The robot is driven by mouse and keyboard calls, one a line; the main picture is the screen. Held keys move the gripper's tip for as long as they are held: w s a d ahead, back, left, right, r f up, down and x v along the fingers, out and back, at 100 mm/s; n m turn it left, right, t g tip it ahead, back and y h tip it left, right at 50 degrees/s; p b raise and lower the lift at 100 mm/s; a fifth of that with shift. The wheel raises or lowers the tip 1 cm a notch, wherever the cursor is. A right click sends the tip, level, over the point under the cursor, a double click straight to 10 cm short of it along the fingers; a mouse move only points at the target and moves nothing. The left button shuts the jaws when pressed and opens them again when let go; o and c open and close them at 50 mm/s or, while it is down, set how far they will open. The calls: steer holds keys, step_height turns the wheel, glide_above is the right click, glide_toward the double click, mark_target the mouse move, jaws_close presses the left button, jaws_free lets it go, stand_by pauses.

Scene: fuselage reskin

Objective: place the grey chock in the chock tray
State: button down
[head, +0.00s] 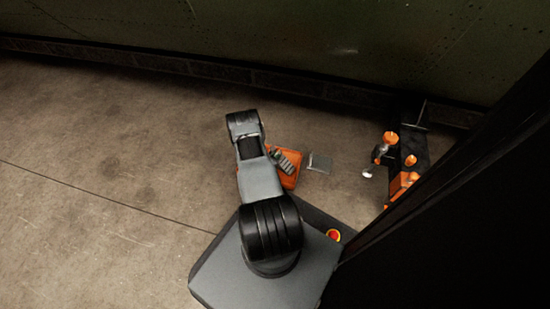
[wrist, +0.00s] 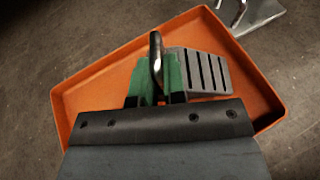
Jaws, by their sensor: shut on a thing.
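The grey chock (wrist: 208,72) is a wedge with dark slots and a metal loop handle, seen in the wrist view within the outline of the orange chock tray (wrist: 92,86). My gripper (wrist: 157,74) has green fingers, shut on the handle. The gripper and its sleeve hide part of the chock and the tray's near side. I cannot tell whether the chock touches the tray floor. In the head view, the slotted chock (head: 287,161) shows over the tray (head: 289,181), just right of my arm; the fingers are hidden there.
A flat grey metal piece (head: 320,163) lies on the floor just right of the tray; it also shows in the wrist view (wrist: 262,14), with an upright loop. Orange-and-black tools (head: 408,175) stand farther right. A dark green fuselage wall (head: 300,40) runs behind. The floor at left is clear.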

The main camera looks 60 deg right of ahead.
steer(key=c, duration=1.6)
jaws_free()
steer(key=shift+f, duration=0.15)
steer(key=shift+c, duration=0.2)
steer(key=o, duration=0.5)
steer(key=shift+c, duration=0.2)
